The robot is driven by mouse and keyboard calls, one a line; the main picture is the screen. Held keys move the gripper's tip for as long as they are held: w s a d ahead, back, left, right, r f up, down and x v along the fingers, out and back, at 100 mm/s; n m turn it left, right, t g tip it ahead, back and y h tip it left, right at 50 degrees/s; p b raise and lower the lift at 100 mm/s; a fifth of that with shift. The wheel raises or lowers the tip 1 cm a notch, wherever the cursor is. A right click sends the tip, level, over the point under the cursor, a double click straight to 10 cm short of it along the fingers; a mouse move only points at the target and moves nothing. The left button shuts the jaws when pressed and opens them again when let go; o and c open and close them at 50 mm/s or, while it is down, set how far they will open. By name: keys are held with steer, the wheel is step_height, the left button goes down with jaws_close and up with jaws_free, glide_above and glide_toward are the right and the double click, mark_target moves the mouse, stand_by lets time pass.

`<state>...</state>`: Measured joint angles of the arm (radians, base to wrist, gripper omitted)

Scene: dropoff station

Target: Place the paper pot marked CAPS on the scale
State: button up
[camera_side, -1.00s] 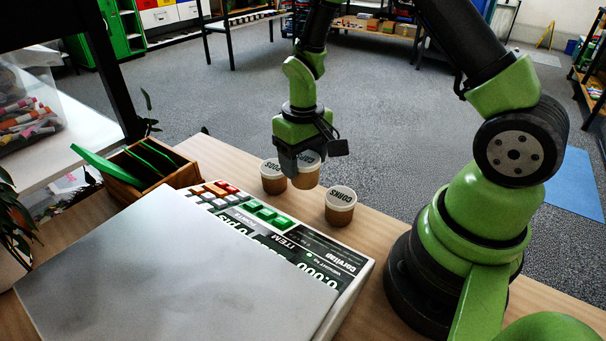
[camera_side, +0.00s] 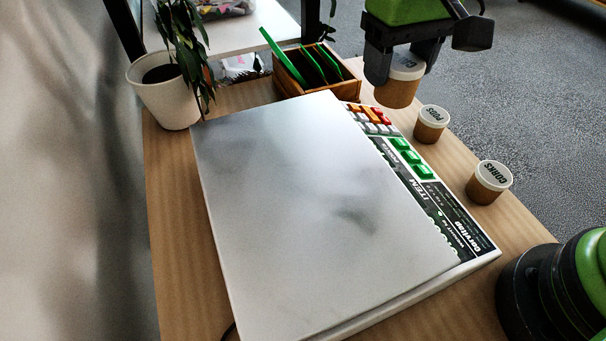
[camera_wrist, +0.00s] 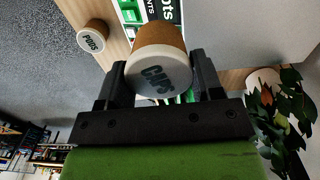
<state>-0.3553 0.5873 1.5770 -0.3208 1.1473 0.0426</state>
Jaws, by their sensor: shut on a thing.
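My gripper (camera_side: 405,72) is shut on a brown paper pot with a white lid (camera_side: 398,88). In the wrist view the lid of this pot (camera_wrist: 160,72) reads CAPS, and it sits between my two fingers (camera_wrist: 160,82). In the side view the fingers cover part of its lid. The pot is held in the air beyond the far right corner of the scale. The scale (camera_side: 290,190) has a large bare grey plate, with coloured keys and a dark display panel (camera_side: 440,215) along its right side.
Pots marked PODS (camera_side: 431,124) and CORKS (camera_side: 489,183) stand on the wooden table right of the scale. A wooden box with green dividers (camera_side: 318,70) stands behind the scale. A potted plant (camera_side: 168,98) is at the back left. The scale plate is clear.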

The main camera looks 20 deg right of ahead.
steer(key=shift+n, duration=0.7)
steer(key=s+a+r, duration=0.1)
steer(key=a, duration=0.2)
steer(key=s+a+r, duration=0.1)
steer(key=a, duration=0.2)
steer(key=s+a+r, duration=0.1)
steer(key=a+r, duration=0.1)
steer(key=a, duration=0.1)
glide_above(334, 161)
step_height(334, 161, down, 10)
steer(key=shift+r, duration=0.2)
steer(key=o, duration=1)
steer(key=shift+f, duration=0.1)
